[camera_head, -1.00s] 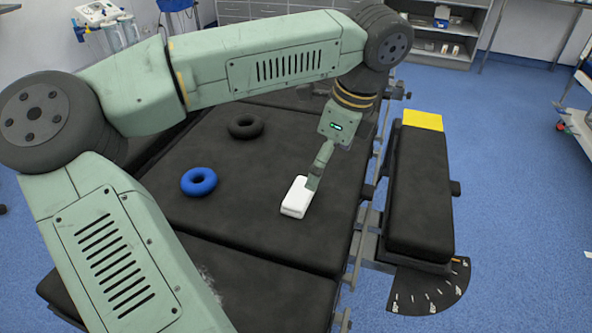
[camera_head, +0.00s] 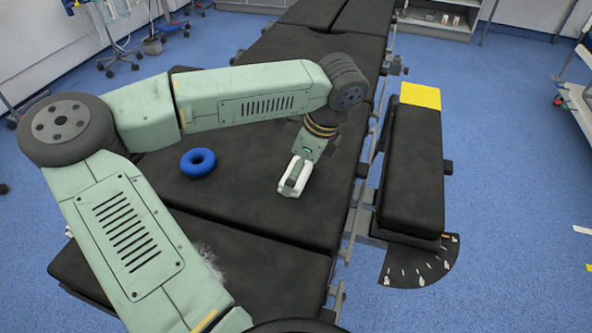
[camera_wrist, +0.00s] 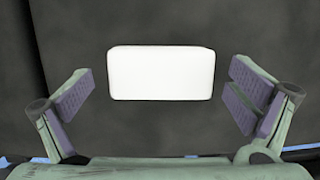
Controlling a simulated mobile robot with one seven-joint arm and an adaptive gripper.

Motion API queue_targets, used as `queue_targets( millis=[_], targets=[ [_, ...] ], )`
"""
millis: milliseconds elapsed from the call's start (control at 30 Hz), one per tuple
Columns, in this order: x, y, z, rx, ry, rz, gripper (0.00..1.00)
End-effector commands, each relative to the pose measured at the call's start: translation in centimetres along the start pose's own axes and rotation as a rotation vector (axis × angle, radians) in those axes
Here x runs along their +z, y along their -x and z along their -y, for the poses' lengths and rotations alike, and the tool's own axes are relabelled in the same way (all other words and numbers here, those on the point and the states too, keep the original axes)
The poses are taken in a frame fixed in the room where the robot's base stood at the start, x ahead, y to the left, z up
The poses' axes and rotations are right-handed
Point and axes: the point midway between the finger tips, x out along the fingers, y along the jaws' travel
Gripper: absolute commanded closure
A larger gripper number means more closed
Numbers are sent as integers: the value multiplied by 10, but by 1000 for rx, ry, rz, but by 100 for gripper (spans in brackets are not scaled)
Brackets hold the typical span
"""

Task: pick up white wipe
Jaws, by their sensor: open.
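The white wipe (camera_head: 294,176) is a small white block lying on the black operating table. In the wrist view the white wipe (camera_wrist: 162,73) shows as a rounded rectangle, its long side running across the picture. My gripper (camera_wrist: 160,100) is open, with one finger to the left of the wipe and one to the right. Clear gaps show between the finger pads and the wipe. In the head view my gripper (camera_head: 296,178) is over the wipe and hides part of it.
A blue ring (camera_head: 198,162) lies on the table left of the wipe. A black side board with a yellow end (camera_head: 420,96) runs along the table's right side. The black table top (camera_head: 240,200) is clear around the wipe.

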Motion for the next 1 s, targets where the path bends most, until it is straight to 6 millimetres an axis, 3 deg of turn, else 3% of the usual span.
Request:
queue_targets(
  millis=[233,767,1000],
  targets=[
    [0,-3,0,0,0,1,0],
    [0,-3,0,0,0,0,35],
    [0,-2,0,0,0,1,36]
  ],
)
